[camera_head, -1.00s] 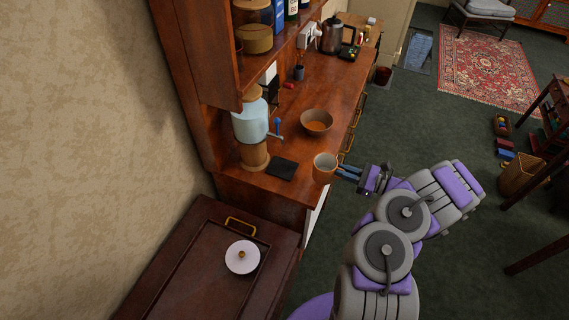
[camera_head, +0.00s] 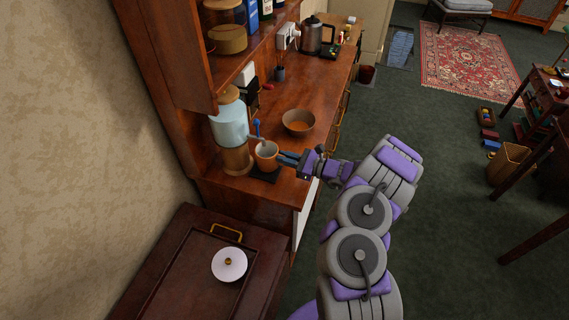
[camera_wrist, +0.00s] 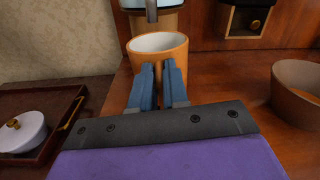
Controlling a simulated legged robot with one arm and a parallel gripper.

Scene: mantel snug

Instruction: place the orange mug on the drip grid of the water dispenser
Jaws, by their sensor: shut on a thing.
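The orange mug (camera_head: 266,157), pale inside, is upright in front of the water dispenser (camera_head: 230,127) on the wooden counter. In the wrist view the mug (camera_wrist: 160,55) is at the top centre, just beyond my fingers. My gripper (camera_head: 288,158) is shut on the mug's near side; its blue fingers also show in the wrist view (camera_wrist: 160,85). The black drip grid (camera_head: 262,175) lies under the mug and is mostly hidden by it. The dispenser's tap (camera_wrist: 151,10) is directly above and behind the mug. I cannot tell whether the mug's base touches the grid.
A brown bowl (camera_head: 298,122) stands on the counter right of the mug, and it also shows in the wrist view (camera_wrist: 297,92). A low cabinet bears a tray with a white lidded dish (camera_head: 229,264). A shelf unit rises behind the dispenser.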

